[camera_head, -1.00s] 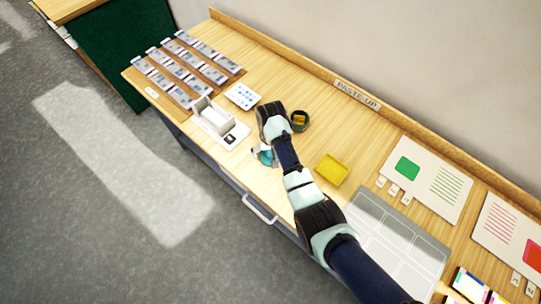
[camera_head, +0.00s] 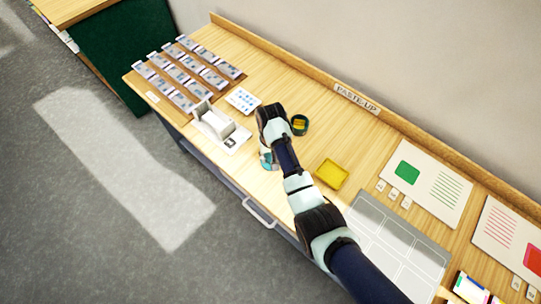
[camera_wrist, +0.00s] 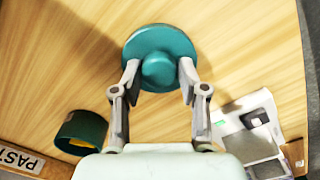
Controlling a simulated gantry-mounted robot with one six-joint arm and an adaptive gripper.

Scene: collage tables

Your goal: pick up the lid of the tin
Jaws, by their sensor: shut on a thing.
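The lid is a teal disc with a round knob in the middle (camera_wrist: 160,52), seen from above in the wrist view. My gripper (camera_wrist: 160,75) has a finger on each side of the knob and is shut on it. In the head view a bit of teal (camera_head: 266,160) shows beside my wrist, near the table's front edge; my arm hides most of it. What is under the lid is hidden, and I cannot tell its height above the table. A dark green round open container (camera_head: 299,124) with yellow inside stands apart from the lid; it also shows in the wrist view (camera_wrist: 80,131).
A yellow tray (camera_head: 331,173) lies to the right of my gripper. A white dispenser-like block (camera_head: 219,124) and a dotted card (camera_head: 243,100) are to the left. A grey gridded panel (camera_head: 398,240) lies under my arm.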

